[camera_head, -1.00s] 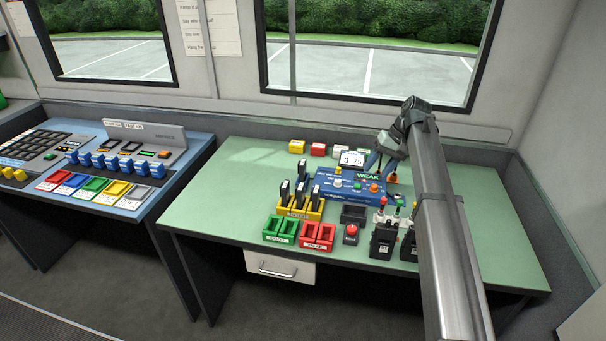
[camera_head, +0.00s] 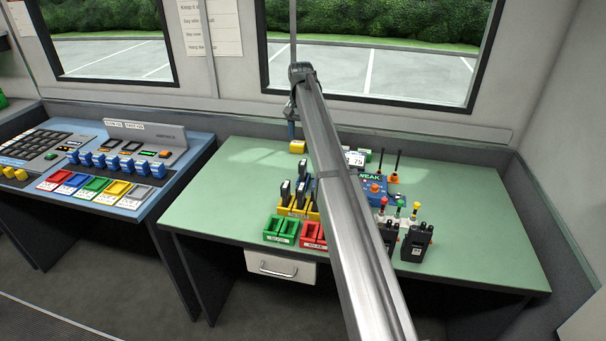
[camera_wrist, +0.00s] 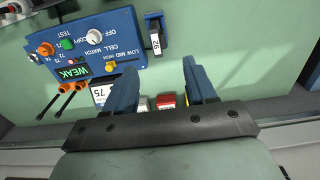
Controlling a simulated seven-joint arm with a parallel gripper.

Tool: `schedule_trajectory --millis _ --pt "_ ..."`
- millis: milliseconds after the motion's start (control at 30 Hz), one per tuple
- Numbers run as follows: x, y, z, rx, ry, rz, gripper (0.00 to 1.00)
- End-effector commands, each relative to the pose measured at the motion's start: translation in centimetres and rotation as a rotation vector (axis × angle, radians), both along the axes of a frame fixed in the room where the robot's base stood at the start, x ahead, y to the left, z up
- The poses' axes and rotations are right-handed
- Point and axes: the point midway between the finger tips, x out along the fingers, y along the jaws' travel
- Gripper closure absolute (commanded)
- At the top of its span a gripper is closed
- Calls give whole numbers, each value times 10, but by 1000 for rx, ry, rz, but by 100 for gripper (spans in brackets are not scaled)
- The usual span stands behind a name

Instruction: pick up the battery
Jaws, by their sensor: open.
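Several dark upright batteries with pale labels stand in the yellow rack (camera_head: 297,212) in the head view. One battery (camera_head: 285,190) is at its front left, and the arm hides the rack's right part. In the head view my gripper (camera_head: 291,128) is over the table's back edge, partly hidden by the arm.
The tester shows WEAK. Small yellow, red and white blocks lie along the table's back; a red block (camera_wrist: 166,101) shows between the fingers. The green table's left side is clear.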

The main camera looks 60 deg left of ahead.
Motion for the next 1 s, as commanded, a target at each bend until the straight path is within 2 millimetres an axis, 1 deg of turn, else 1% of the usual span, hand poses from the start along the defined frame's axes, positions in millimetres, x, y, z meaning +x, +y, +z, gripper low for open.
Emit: schedule_trajectory --millis 33,200,300,400,633,767,900,1000 --pt "0 -1 -10 -1 1 0 44" --pt "0 -1 -39 -1 1 1 44" --pt "0 -1 -53 -1 2 1 44" --pt "0 -1 -62 0 1 1 44" --pt "1 -1 -74 -1 2 1 44" --pt "3 -1 -89 -1 2 1 44" --pt "3 0 -108 -1 2 1 44" --pt "3 0 -115 -1 2 1 44"
